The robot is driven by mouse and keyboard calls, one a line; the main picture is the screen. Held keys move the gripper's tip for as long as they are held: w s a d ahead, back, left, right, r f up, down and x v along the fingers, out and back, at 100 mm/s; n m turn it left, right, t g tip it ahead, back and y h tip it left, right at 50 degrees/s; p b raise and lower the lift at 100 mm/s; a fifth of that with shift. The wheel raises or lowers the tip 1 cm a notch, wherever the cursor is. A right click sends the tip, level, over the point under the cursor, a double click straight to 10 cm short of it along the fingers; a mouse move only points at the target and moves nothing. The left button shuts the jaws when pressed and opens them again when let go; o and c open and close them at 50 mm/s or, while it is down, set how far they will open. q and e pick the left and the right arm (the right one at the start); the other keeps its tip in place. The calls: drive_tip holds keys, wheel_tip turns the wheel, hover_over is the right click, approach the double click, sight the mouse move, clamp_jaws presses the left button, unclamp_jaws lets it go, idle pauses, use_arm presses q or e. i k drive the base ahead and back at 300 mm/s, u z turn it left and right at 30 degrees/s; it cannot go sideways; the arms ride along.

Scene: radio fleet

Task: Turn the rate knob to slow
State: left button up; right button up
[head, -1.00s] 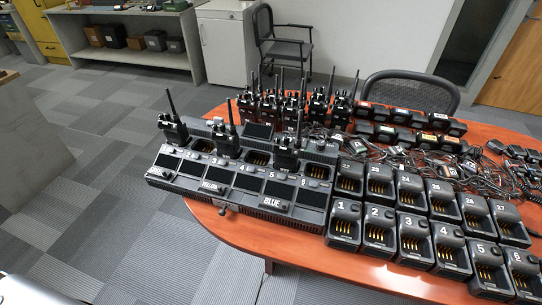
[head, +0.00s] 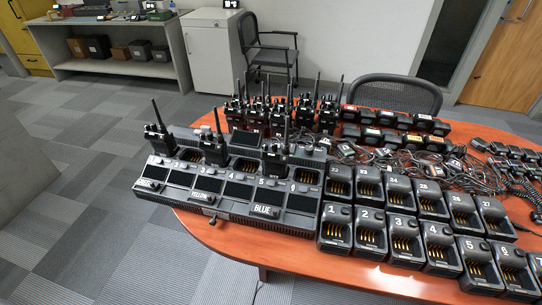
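A long black multi-bay charger (head: 236,205) stands at the left end of the orange table, with bays numbered and labels such as YELLOW and BLUE on its front. Three radios (head: 214,148) stand upright in it. A small knob-like part (head: 212,220) sticks out at the charger's front edge, below the YELLOW label. I cannot read any marking by it, so I cannot tell whether it is the rate knob or how it is set. Neither of my grippers is in view.
The orange table (head: 310,262) also holds rows of numbered single chargers (head: 371,232), several radios behind, and tangled cables (head: 395,165). A chair (head: 398,92) stands behind the table. Grey carpet (head: 100,215) is clear to the left and front. A shelf with boxes stands at the back.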

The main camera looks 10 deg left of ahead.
sight(308, 151)
drive_tip(key=z, duration=2.55)
drive_tip(key=k, duration=1.85)
drive_tip(key=u, duration=0.6)
